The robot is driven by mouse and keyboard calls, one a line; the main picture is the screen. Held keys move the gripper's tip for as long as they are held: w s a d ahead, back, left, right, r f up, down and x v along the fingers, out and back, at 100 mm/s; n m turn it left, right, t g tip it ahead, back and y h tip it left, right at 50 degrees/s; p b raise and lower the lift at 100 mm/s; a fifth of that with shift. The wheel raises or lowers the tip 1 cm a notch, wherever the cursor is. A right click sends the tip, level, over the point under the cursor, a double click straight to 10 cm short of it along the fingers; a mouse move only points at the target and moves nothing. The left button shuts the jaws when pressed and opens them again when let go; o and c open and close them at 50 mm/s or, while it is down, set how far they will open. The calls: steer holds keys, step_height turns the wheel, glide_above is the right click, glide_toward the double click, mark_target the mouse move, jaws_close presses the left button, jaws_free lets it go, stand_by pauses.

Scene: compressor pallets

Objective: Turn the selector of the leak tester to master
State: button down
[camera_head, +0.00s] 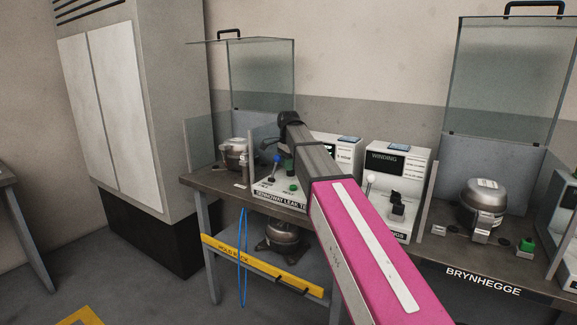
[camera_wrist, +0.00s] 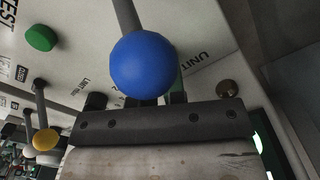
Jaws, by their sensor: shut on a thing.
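The leak tester (camera_head: 265,190), a white box with a dark name strip, stands on the left bench, partly hidden by my arm. Its blue ball-topped lever (camera_head: 277,158) shows just left of my wrist. In the wrist view the blue ball (camera_wrist: 143,65) sits at the fingers of my gripper (camera_wrist: 160,99), which is shut on it. The lever's grey stem runs up from the ball to the panel. The word UNIT is printed to the right of the ball.
A green button (camera_wrist: 40,38) and a lever with a yellow ball (camera_wrist: 45,140) are left of the blue ball. A winding tester (camera_head: 397,165) stands to the right. A metal compressor (camera_head: 234,153) stands at the left; a blue cable (camera_head: 243,260) hangs in front.

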steer(key=c, duration=1.2)
jaws_free()
steer(key=shift+r, duration=0.1)
step_height(320, 180, up, 11)
steer(key=shift+f, duration=0.2)
